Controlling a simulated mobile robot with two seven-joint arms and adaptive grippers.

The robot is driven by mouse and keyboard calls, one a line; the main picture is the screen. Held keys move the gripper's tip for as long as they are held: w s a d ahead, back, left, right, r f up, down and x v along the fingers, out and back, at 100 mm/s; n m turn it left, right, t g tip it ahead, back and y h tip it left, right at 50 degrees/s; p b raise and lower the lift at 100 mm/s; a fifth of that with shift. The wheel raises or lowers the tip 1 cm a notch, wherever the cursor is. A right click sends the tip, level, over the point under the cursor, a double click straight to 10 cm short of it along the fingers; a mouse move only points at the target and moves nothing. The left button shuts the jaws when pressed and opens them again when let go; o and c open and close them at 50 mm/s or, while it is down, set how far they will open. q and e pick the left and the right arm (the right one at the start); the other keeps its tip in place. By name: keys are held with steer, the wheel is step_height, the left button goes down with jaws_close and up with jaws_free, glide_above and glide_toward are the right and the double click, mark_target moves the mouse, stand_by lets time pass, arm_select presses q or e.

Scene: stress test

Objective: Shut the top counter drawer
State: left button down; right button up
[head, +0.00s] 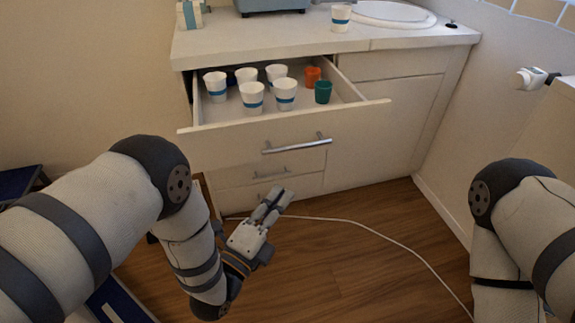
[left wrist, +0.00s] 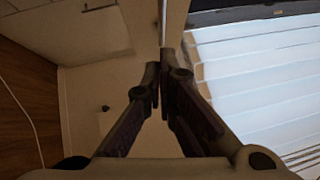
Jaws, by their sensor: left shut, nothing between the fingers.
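The top counter drawer (head: 230,139) is pulled well out from under the counter in the head view. Its metal bar handle (head: 297,146) runs across the front panel. Several white cups with blue bands (head: 285,95), an orange cup (head: 312,76) and a green cup (head: 323,92) stand inside. My left gripper (head: 275,198) is shut and empty, in front of the cabinet and below the drawer handle, apart from it in the head view. The left wrist view shows its two fingers (left wrist: 165,68) together at the tips. My right gripper is out of view; only the right arm shows.
The white counter (head: 240,40) carries a sink (head: 390,14), another banded cup (head: 340,18) and a blue-grey box (head: 270,5). Closed lower drawers (head: 270,173) sit below. A white cable (head: 370,229) crosses the wooden floor. A wall stands at the right.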

arm_select(q)
steer(key=w+d+r, duration=0.1)
steer(key=w, duration=0.7)
steer(key=shift+w+d+r+b, duration=0.2)
steer(key=shift+w+b, duration=0.05)
steer(key=shift+b, duration=0.05)
steer(key=shift+a, duration=0.1)
